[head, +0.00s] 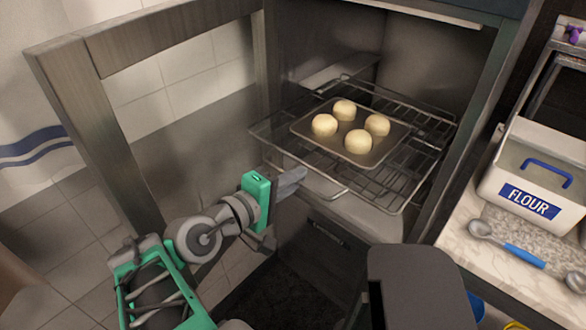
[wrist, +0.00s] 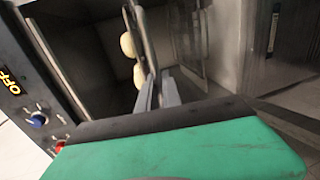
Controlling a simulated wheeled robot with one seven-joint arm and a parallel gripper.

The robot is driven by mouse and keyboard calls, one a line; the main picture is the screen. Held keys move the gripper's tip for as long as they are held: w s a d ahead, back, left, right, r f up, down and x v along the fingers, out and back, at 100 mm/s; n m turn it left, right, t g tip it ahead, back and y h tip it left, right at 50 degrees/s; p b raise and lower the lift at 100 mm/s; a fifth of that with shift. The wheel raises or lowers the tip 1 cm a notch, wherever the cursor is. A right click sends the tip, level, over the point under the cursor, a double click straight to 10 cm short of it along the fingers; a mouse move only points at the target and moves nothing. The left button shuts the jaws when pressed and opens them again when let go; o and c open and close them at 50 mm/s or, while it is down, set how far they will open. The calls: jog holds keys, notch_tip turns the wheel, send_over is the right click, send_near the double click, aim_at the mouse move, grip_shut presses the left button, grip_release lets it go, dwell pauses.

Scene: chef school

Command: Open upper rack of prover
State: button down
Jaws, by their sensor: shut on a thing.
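The prover (head: 430,60) stands with its glass-panelled door (head: 90,100) swung open to the left. Its wire rack (head: 405,185) holds a dark baking tray (head: 385,150) with several pale dough balls (head: 358,141). My gripper (head: 300,178) is at the rack's front edge, left of its middle, and is shut on the rack. In the wrist view my gripper's fingers (wrist: 158,92) meet the rack's edge (wrist: 146,45), with dough balls (wrist: 127,45) just beyond. The exact contact between the fingertips is hard to see.
A counter (head: 465,210) at the right holds a white flour box (head: 535,170) and a blue-handled scoop (head: 522,254). A control panel (wrist: 25,85) with blue and red knobs shows in the wrist view. Tiled floor (head: 60,240) is clear at the left.

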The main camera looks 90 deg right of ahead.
jog(key=shift+a, duration=0.15)
jog(key=c, duration=1.5)
grip_release()
jog(key=shift+w, duration=0.1)
jog(key=shift+c, duration=0.2)
jog(key=p+v, duration=0.7)
jog(key=p, duration=0.5)
jog(key=shift+w+a+p, duration=0.25)
jog(key=shift+p, duration=0.15)
jog(key=shift+r, duration=0.1)
